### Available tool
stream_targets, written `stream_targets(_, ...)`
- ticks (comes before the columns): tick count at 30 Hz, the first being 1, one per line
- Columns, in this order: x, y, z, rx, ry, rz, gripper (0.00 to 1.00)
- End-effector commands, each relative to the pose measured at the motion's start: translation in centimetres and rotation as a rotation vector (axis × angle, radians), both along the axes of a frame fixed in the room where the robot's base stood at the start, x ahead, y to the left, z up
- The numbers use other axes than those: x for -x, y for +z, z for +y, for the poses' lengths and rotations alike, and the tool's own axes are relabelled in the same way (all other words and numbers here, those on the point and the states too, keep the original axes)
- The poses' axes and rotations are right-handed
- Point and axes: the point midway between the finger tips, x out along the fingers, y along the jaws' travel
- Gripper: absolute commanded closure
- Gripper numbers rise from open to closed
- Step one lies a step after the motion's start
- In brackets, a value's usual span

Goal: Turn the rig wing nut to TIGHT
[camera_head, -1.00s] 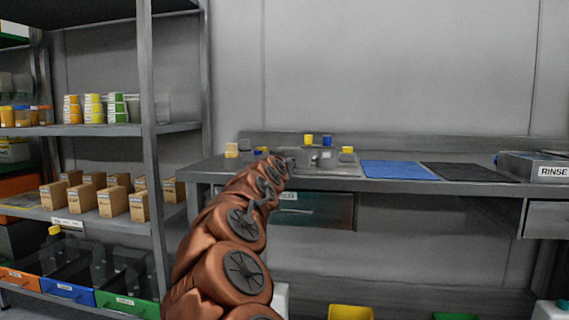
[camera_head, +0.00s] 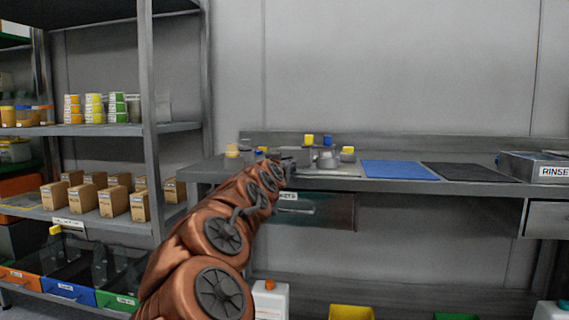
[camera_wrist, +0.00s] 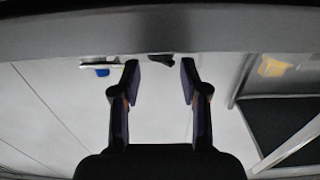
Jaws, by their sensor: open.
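My gripper (camera_wrist: 159,82) is open in the wrist view, with its two dark fingers apart and nothing between them. A small dark piece (camera_wrist: 160,60) shows just beyond the fingertips against the grey band; I cannot tell whether it is the wing nut. In the head view my copper-coloured arm reaches to the bench, and its far end hides part of the bench top. A small grey rounded fixture (camera_head: 327,160) stands just right of the arm's end. It may be the rig, but no wing nut or TIGHT mark can be made out.
Small yellow (camera_head: 308,140) and blue-topped (camera_head: 327,140) items stand near the fixture. A blue mat (camera_head: 398,170), a dark mat (camera_head: 468,172) and a RINSE box (camera_head: 535,166) lie to the right. A shelf rack (camera_head: 150,150) stands left. A drawer (camera_head: 315,208) sits under the bench.

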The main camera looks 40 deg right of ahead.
Motion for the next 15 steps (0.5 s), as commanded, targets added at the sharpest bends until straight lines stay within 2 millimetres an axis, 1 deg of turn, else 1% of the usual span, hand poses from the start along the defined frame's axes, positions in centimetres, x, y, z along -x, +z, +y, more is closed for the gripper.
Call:
stream_targets(1, 0.4, 0.2, 0.8, 0.002, 0.002, -0.003, 0.55)
stream_targets(3, 1.0, 0.3, 1.8, 0.004, 0.003, -0.003, 0.55)
stream_targets(9, 2.7, 0.2, 4.2, 0.004, 0.003, -0.001, 0.55)
stream_targets(15, 3.8, 0.1, 5.7, 0.001, 0.001, -0.001, 0.55)
